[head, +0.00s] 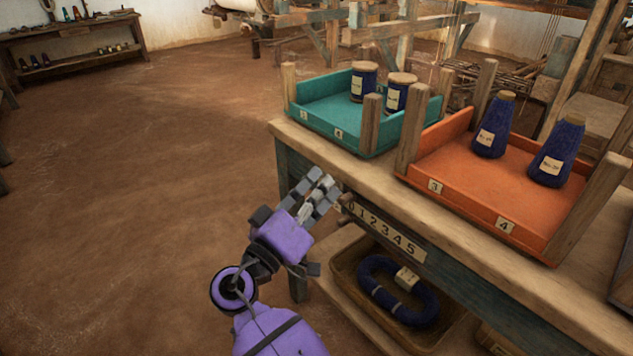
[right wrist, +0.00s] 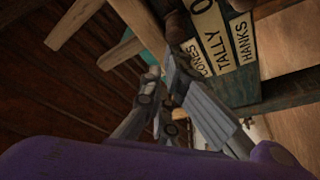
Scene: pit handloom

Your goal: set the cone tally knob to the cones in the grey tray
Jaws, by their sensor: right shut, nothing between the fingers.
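My right gripper (head: 326,186) is shut and empty beside the front edge of the bench, at the left end of a number strip (head: 388,232) reading 0 to 5. In the right wrist view its fingers (right wrist: 172,88) point up toward label plates reading CONES (right wrist: 198,58), TALLY (right wrist: 214,50) and HANKS (right wrist: 243,40). A dark rounded piece (right wrist: 178,27) shows beside the plates; I cannot tell whether it is the tally knob. No grey tray shows. Two dark blue cones (head: 493,125) stand upright in an orange tray (head: 470,190). My left gripper is not in view.
A teal tray (head: 325,115) holds two blue-wound spools (head: 363,82). Wooden posts (head: 410,128) rise at the tray corners. Under the bench (head: 290,132), a bin (head: 345,268) holds a blue hank (head: 375,290). The floor to the left is open.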

